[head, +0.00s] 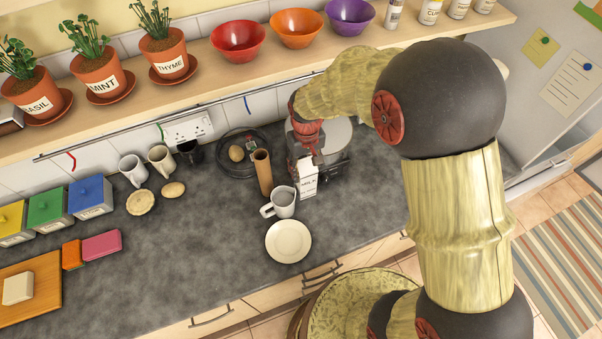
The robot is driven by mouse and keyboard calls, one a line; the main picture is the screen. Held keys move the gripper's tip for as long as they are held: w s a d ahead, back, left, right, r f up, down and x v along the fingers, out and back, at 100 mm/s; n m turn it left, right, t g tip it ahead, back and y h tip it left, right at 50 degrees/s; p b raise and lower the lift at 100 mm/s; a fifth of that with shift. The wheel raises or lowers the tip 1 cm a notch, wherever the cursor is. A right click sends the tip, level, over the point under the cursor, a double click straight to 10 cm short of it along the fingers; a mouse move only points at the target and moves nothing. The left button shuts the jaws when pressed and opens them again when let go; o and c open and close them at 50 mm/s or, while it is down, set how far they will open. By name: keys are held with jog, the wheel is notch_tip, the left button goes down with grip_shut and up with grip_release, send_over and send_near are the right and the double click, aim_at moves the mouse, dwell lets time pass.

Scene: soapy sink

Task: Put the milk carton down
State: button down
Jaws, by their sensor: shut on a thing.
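The milk carton (307,182) is white with dark lettering and stands upright, or nearly so, at the right part of the grey countertop. My gripper (304,158) comes down from above and is shut on the top of the carton. The gripper and the arm hide the carton's upper part. I cannot tell whether the carton's base touches the counter (200,240) or hangs just above it.
Close by are a brown cylinder (262,173), a grey-white jug (281,203), a cream plate (288,241) and a dark round rack (232,146). The shelf (200,83) with pots and bowls runs above. The counter's middle front is clear.

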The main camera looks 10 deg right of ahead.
jog(key=shift+w+a+f, duration=0.45)
jog(key=shift+a+f, duration=0.1)
jog(key=shift+f, duration=0.25)
jog(key=shift+w+f, duration=0.1)
jog(key=shift+f, duration=1.45)
jog(key=c, duration=1)
grip_release()
jog(key=shift+f, duration=0.2)
